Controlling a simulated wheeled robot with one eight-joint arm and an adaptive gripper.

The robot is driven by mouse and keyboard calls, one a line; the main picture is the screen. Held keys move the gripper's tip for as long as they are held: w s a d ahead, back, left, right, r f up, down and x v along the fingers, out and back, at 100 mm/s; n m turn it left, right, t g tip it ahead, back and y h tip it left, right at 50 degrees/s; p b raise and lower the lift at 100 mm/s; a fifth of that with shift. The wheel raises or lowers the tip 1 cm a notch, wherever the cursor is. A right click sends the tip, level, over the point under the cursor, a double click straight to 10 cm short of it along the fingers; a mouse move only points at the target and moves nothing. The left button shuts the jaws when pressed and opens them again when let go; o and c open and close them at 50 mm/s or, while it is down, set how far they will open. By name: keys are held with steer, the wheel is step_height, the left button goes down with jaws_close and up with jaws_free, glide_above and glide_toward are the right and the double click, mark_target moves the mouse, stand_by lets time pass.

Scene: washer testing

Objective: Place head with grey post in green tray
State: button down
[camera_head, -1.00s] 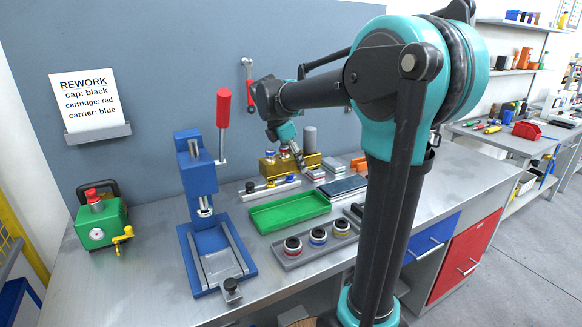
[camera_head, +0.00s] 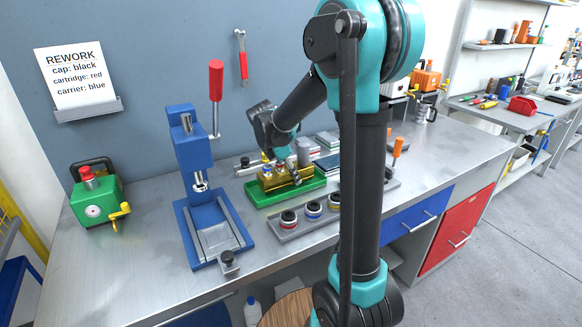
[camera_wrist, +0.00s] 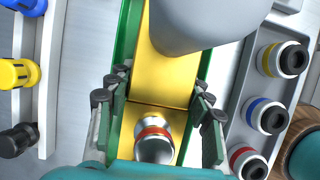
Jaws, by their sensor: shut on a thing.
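The head is a gold block (camera_head: 284,184) with a tall grey post (camera_head: 304,151) at one end. In the wrist view, its gold top (camera_wrist: 163,65) runs lengthwise between my fingers, the grey post (camera_wrist: 200,15) stands at the far end, and a silver cartridge with a red band (camera_wrist: 153,138) sits at the near end. My gripper (camera_head: 290,170) is shut on the block, with fingers along both sides (camera_wrist: 160,112). The green tray (camera_head: 262,203) lies under and around the block. I cannot tell whether the block touches the tray floor.
A grey tray (camera_head: 288,234) with three ringed round parts stands just in front of the green tray. A blue press (camera_head: 195,150) with a red handle stands to the left. A pale rack (camera_wrist: 50,75) with blue, yellow and black parts lies beside the green tray.

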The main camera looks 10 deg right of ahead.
steer(key=shift+f, duration=0.75)
steer(key=c, duration=0.9)
jaws_free()
steer(key=shift+f, duration=0.1)
steer(key=v, duration=1.2)
